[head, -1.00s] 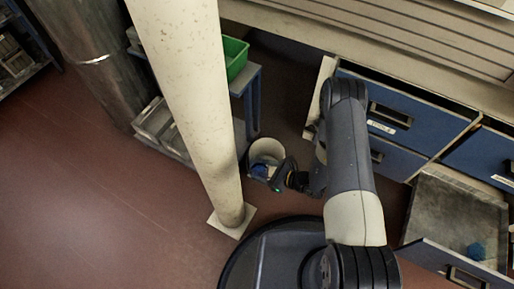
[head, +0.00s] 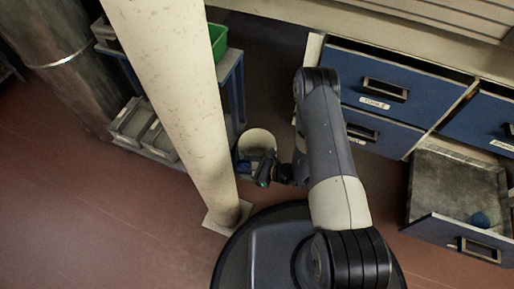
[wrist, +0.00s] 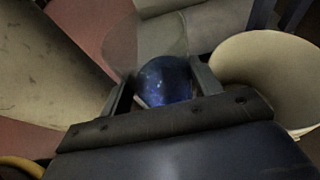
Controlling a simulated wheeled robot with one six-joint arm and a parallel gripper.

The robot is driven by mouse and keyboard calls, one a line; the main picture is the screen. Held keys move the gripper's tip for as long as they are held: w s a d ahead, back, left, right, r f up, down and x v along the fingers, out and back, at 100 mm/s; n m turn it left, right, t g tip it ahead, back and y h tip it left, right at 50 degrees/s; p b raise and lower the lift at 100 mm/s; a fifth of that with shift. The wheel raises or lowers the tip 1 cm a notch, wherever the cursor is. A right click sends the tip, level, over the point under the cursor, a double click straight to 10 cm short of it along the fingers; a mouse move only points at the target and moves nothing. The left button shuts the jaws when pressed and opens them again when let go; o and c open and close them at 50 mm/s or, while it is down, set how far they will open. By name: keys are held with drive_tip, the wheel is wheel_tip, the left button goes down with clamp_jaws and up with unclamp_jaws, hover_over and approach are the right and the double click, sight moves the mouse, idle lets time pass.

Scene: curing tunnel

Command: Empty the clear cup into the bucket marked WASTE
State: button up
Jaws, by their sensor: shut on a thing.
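My gripper (wrist: 162,92) is shut on a clear cup (wrist: 148,45), see-through and hard to make out. A shiny dark blue ball (wrist: 163,80) shows between the jaws, apparently inside the cup. In the head view my gripper (head: 264,170) is low, at the front left of a pale bucket (head: 258,141). A small blue patch (head: 242,163) shows at the bucket's left edge, beside the gripper. In the wrist view the bucket (wrist: 243,68) stands close to the right of the jaws. No marking on the bucket is readable.
A thick pale post (head: 180,90) stands close on the left. Behind it is a blue-framed shelf with a green bin (head: 217,42) and grey trays (head: 140,125).

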sight(244, 155)
drive_tip(key=shift+f+b, duration=1.3)
drive_tip(key=shift+f, duration=0.55)
drive_tip(key=shift+d+r, duration=0.1)
drive_tip(key=shift+r, duration=0.1)
drive_tip(key=shift+w+d+r+m, duration=0.15)
drive_tip(key=shift+w+r+m, duration=0.2)
drive_tip(key=shift+r, duration=0.3)
drive_tip(key=r+p, duration=0.1)
drive_tip(key=w+r+m+g+p, duration=0.1)
drive_tip(key=r+m+p, duration=0.1)
drive_tip(key=shift+w+d+r+g+y+p, duration=0.15)
drive_tip(key=shift+d+r+g+y+p, duration=0.1)
drive_tip(key=shift+g+y+p, duration=0.15)
drive_tip(key=shift+w+f+m+b, duration=0.1)
drive_tip(key=shift+f+m+b, duration=0.15)
drive_tip(key=shift+f+b, duration=0.25)
drive_tip(key=m+g, duration=0.1)
drive_tip(key=w+r+m+g+y+p, duration=0.1)
drive_tip(key=m, duration=0.1)
drive_tip(key=w+m+y, duration=0.1)
drive_tip(key=m, duration=0.1)
drive_tip(key=shift+d+r+g, duration=0.2)
drive_tip(key=shift+d+g, duration=0.2)
drive_tip(key=shift+r+m+y+p, duration=0.2)
drive_tip(key=shift+m+y+p, duration=0.1)
drive_tip(key=shift+p, duration=0.05)
